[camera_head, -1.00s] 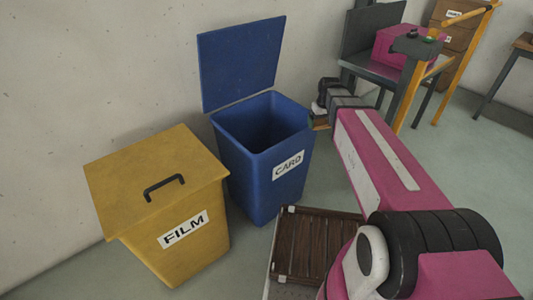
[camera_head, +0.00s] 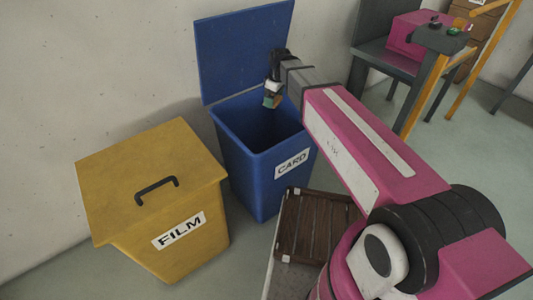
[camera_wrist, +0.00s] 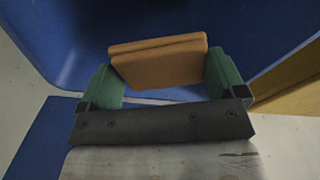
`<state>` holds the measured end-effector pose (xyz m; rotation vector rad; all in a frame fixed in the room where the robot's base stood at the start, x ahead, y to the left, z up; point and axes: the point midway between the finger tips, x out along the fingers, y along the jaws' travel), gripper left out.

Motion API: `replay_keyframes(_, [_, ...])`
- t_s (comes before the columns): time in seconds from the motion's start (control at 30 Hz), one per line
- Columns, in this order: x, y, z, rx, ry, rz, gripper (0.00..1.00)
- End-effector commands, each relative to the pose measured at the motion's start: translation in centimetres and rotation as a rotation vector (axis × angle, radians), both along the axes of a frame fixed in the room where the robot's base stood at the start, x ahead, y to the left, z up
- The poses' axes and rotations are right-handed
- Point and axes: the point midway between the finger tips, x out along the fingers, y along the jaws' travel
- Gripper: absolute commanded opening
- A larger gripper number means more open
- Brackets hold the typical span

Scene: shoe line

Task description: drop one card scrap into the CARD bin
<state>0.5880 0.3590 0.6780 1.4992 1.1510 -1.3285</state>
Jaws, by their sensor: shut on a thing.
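The blue CARD bin (camera_head: 262,165) stands against the wall with its lid (camera_head: 246,50) raised behind it. My gripper (camera_head: 272,97) is over the bin's open mouth, near its back right part. In the wrist view my gripper (camera_wrist: 165,85) has its green fingers shut on an orange-brown card scrap (camera_wrist: 160,62). The blue inside of the bin shows beyond the scrap. In the head view the scrap is small and partly hidden by the fingers. The bin's floor is too dark to make out.
A yellow FILM bin (camera_head: 160,205) with a closed, handled lid stands left of the CARD bin. A brown slatted crate or pallet (camera_head: 312,228) lies on the floor in front. A grey bench with a pink box (camera_head: 405,38) stands at the back right.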

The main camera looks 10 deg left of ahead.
Motion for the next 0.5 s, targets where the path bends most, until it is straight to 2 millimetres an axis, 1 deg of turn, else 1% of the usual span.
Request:
replay_keyframes(0.3, [0.0,0.0,-3.4,-0.001,0.001,-0.002,0.67])
replay_keyframes(0.5, [0.0,0.0,-4.8,0.000,0.000,-0.002,0.67])
